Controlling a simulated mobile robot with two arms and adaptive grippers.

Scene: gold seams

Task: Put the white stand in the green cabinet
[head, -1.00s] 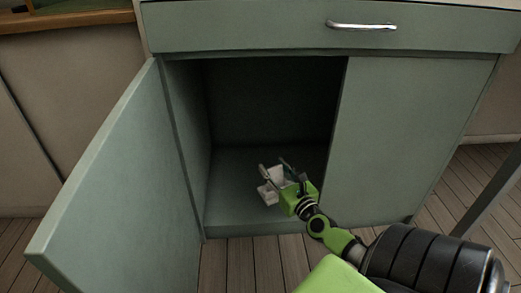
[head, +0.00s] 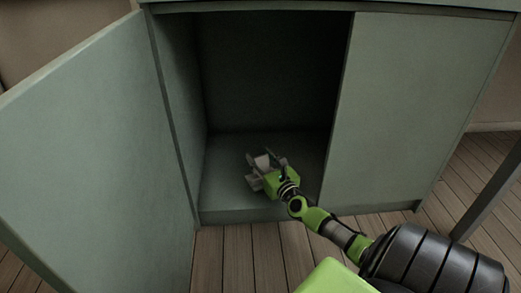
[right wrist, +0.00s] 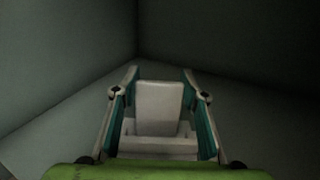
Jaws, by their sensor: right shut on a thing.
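The green cabinet (head: 420,110) stands ahead with its left door (head: 90,140) swung wide open. The white stand (head: 254,183) is inside the open compartment, low over or on its floor (head: 225,192); I cannot tell if it touches. My right gripper (head: 265,165) reaches into the compartment and is shut on the stand. In the right wrist view, the stand (right wrist: 158,105) shows an upright plate and a wider base between the two fingers. My left gripper is not in view.
The compartment is otherwise empty, with bare floor around the stand and a dark back wall (head: 265,80). The closed right panel borders the opening on the right. A grey leg (head: 490,195) stands at far right on the wooden floor.

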